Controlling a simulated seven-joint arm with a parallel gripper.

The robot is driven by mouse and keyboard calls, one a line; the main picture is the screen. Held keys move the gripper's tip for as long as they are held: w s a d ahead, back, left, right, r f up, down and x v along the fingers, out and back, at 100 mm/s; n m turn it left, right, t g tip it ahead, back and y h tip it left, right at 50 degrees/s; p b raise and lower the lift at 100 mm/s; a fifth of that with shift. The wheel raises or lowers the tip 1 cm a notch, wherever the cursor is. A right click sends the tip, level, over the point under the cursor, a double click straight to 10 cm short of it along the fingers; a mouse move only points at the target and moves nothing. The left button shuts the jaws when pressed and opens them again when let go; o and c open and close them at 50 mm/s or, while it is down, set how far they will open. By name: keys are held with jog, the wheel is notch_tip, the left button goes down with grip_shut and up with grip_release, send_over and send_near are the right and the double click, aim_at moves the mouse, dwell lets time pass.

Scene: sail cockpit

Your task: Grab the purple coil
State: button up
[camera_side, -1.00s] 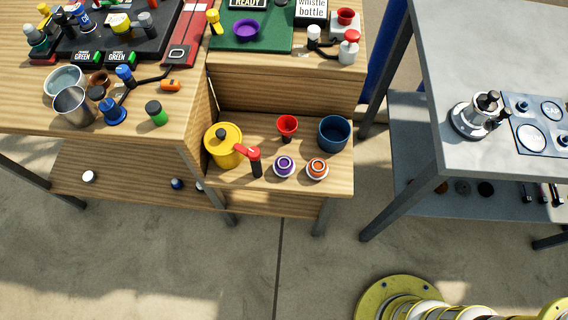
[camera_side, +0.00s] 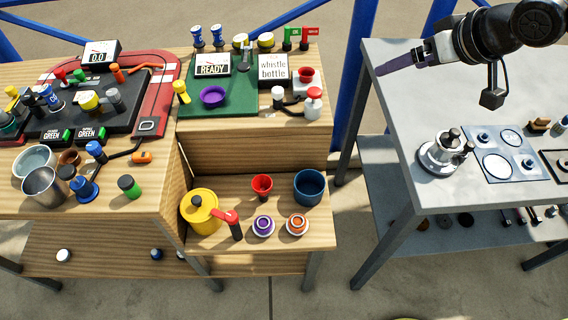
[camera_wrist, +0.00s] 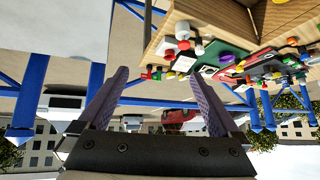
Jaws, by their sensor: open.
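A small purple ring-shaped piece (camera_side: 263,223), which looks like the purple coil, sits on a white round base on the low wooden shelf. A matching orange piece (camera_side: 297,223) stands just to its right. My gripper (camera_side: 384,68) is at the upper right over the grey metal table, well apart from the purple coil. In the wrist view my gripper (camera_wrist: 160,74) shows two purple fingers spread wide with nothing between them. I cannot make out the purple coil in the wrist view.
Around the coil stand a yellow pot (camera_side: 201,214), a red-handled item (camera_side: 231,222), a red cup (camera_side: 262,186) and a blue pot (camera_side: 308,188). A purple bowl (camera_side: 213,96) lies on the green mat above. A gap separates the wooden unit from the grey table (camera_side: 395,120).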

jog(key=a+f+n+g, duration=0.1)
jog(key=a+f+n, duration=0.1)
jog(key=a+f, duration=0.75)
jog(key=n+g, duration=0.3)
send_near(264, 222)
jog(key=x, duration=1.1)
jog(key=shift+f, duration=0.15)
jog(key=shift+s, duration=0.1)
jog(key=c, duration=1.5)
jog(key=shift+r, duration=0.2)
